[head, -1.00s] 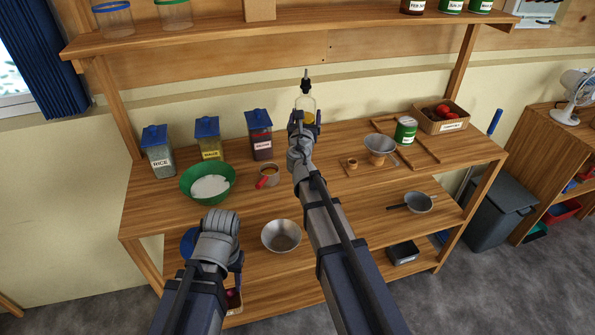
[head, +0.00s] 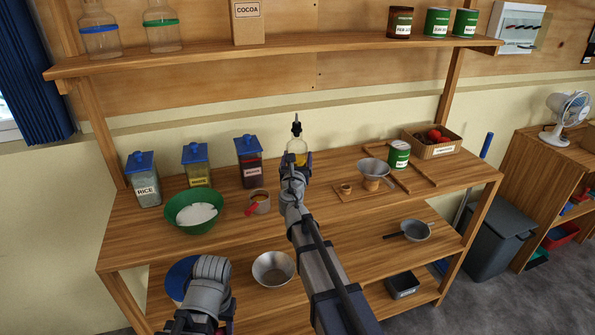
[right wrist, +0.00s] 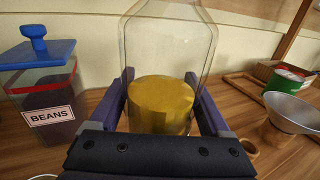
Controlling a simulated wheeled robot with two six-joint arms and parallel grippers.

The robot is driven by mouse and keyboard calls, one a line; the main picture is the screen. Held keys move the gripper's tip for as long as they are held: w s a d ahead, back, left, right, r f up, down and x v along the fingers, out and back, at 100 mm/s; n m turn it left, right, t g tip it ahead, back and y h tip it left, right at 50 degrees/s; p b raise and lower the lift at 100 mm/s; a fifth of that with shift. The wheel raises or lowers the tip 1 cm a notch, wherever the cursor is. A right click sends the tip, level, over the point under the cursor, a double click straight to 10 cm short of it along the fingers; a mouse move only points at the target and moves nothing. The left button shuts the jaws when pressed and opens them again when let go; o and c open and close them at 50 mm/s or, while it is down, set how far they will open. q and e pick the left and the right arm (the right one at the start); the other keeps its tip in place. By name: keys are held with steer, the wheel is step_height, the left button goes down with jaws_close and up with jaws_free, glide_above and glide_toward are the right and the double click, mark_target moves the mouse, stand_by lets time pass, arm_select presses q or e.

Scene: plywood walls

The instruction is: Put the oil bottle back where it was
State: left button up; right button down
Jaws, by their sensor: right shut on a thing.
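The oil bottle (head: 297,148) is clear glass with yellow oil in its lower part and a dark pourer on top. It is upright above the back of the worktop, between the beans jar (head: 249,162) and the metal funnel (head: 374,168). My right gripper (head: 296,161) is shut on it; in the right wrist view the fingers stand on both sides of the bottle (right wrist: 165,60). The bottle's base is hidden, so I cannot tell whether it touches the worktop. My left gripper is low at the front left; its fingers are hidden behind my wrist (head: 208,285).
The upper shelf (head: 280,54) holds two glass bottles (head: 99,30) at left, a cocoa box (head: 248,20) and several tins at right. Bare shelf lies right of the cocoa box.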

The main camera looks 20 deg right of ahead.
steer(key=shift+f+b, duration=1.55)
steer(key=shift+f, duration=0.2)
steer(key=shift+f, duration=0.25)
jaws_free()
steer(key=shift+r, duration=0.1)
steer(key=shift+r, duration=0.1)
steer(key=shift+r, duration=0.15)
steer(key=v, duration=1.2)
